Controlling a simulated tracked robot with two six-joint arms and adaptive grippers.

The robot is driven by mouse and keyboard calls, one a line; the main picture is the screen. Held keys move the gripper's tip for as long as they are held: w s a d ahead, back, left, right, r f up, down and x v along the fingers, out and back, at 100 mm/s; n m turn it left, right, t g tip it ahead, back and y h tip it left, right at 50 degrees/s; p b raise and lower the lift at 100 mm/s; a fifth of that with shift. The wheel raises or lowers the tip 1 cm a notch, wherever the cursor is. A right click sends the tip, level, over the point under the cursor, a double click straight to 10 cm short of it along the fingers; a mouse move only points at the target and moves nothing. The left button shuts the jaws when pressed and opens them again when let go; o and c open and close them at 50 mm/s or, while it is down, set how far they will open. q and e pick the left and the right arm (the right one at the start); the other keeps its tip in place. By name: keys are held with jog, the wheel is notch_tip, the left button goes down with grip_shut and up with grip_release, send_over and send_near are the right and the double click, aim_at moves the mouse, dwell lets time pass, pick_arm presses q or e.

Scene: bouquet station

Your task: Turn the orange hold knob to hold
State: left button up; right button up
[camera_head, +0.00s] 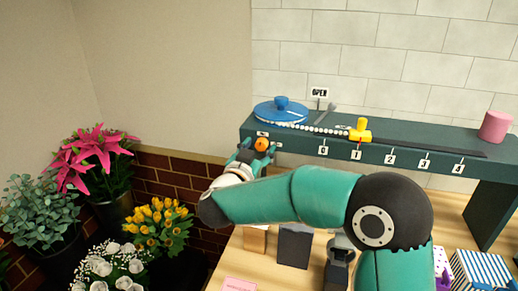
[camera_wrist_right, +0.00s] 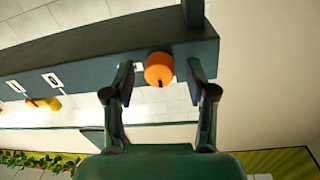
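The orange hold knob (camera_head: 262,144) is on the front face of the dark green shelf (camera_head: 300,143), near its left end. My right gripper (camera_head: 257,149) is at the knob. In the right wrist view the orange knob (camera_wrist_right: 158,67) sits between the two fingertips, with a visible gap on each side. A small dark mark shows on the knob's lower edge. The fingers are open and hold nothing. Small pale labels beside the knob are too small to read. My left gripper is not in view.
On the shelf are a blue round lid-like piece (camera_head: 280,111), a bead chain (camera_head: 318,128), a yellow slider (camera_head: 360,131) by label 1, and a pink cylinder (camera_head: 495,126). An OPEN sign (camera_head: 319,92) stands behind. Potted flowers (camera_head: 160,222) fill the left.

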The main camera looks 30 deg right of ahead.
grip_shut()
